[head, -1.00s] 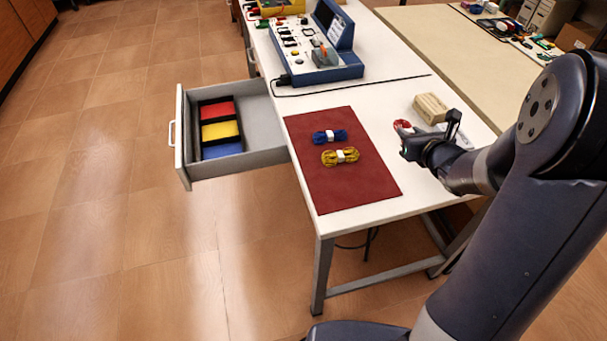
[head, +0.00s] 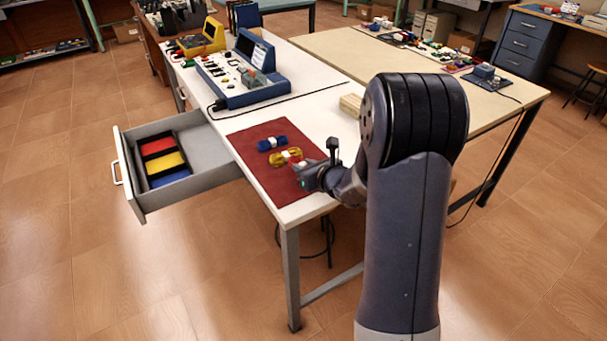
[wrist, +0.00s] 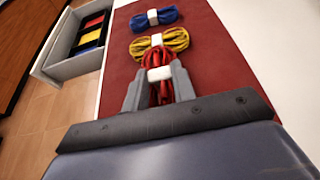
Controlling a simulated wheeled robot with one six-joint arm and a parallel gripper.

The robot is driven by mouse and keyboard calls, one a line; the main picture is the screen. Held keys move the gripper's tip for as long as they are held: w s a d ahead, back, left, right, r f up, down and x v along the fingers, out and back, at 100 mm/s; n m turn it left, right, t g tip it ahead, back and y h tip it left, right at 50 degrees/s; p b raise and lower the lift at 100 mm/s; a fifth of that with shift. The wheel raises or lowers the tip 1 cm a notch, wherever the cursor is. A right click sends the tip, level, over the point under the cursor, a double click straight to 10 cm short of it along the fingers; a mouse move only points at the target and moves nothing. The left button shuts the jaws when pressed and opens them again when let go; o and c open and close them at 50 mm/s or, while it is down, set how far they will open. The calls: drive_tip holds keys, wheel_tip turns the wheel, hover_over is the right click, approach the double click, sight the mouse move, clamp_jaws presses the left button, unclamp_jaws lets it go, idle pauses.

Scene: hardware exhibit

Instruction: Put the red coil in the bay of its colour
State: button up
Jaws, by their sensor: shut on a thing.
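The red coil (wrist: 154,60) with its white band is held between the fingers of my gripper (wrist: 160,85) in the wrist view. In the head view my gripper (head: 305,172) is over the right front part of the dark red mat, and it hides most of the coil. The open drawer (head: 200,180) at the left holds a tray with a red bay (head: 157,145), a yellow bay (head: 164,162) and a blue bay (head: 169,178). These bays look empty. The drawer also shows at the upper left of the wrist view (wrist: 78,68).
A yellow coil (head: 280,159) and a blue coil (head: 265,144) lie on the red mat (head: 250,172), just beyond the held coil. A wooden block (head: 350,104) and a blue console (head: 245,88) with a cable stand farther back on the white table.

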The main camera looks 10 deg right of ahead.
drive_tip(key=shift+f, duration=1.15)
drive_tip(key=shift+f+b, duration=0.2)
drive_tip(key=shift+b, duration=0.15)
drive_tip(key=o, duration=1)
drive_tip(key=shift+r, duration=0.2)
